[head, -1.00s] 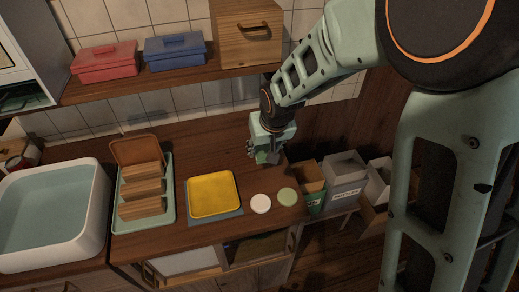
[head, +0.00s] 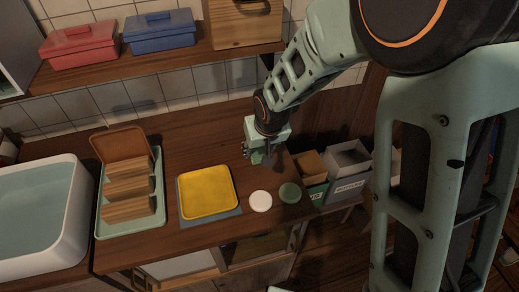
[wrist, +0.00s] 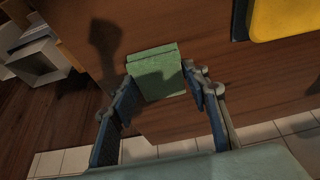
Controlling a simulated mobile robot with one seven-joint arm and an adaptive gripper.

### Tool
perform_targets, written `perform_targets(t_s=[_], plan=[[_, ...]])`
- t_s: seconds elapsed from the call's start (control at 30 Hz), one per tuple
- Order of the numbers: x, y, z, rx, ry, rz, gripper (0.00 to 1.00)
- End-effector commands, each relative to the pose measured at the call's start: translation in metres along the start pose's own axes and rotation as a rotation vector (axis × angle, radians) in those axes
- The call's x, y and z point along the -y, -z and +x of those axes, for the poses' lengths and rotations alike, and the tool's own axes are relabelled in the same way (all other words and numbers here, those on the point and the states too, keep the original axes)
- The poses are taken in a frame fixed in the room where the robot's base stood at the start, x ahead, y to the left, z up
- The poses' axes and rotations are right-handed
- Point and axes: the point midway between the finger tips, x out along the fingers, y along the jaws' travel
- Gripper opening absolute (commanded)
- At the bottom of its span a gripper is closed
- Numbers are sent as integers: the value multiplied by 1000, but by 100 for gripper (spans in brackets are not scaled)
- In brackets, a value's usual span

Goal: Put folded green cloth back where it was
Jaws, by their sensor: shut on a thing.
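The folded green cloth (wrist: 156,72) is between the fingertips of my gripper (wrist: 160,82) in the wrist view. It looks like a small, flat folded block. My gripper is shut on it. In the head view my gripper (head: 260,155) hangs over the right part of the wooden counter (head: 220,150), and only a small green bit of the cloth shows below it. A shadow falls on the counter beside the cloth in the wrist view, and the exact height of the cloth is hard to tell.
A rack with wooden pieces (head: 102,222) stands left, beside a basin (head: 75,240). Bins (head: 346,165) stand right. A shelf (head: 120,80) is above.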

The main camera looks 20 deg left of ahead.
Motion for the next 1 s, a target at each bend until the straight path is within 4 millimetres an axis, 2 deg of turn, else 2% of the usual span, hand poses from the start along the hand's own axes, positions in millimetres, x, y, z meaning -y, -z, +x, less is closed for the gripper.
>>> perform_targets(t_s=[0.27, 0.3, 0.43, 0.77, 0.87, 1.0], plan=[[0, -1, 4, 0, 0, 1, 20], [0, -1, 2, 0, 0, 1, 46], [0, -1, 2, 0, 0, 1, 60], [0, 0, 0, 0, 0, 1, 60], [0, 2, -6, -2, 0, 1, 60], [-1, 2, -27, -4, 0, 3, 60]])
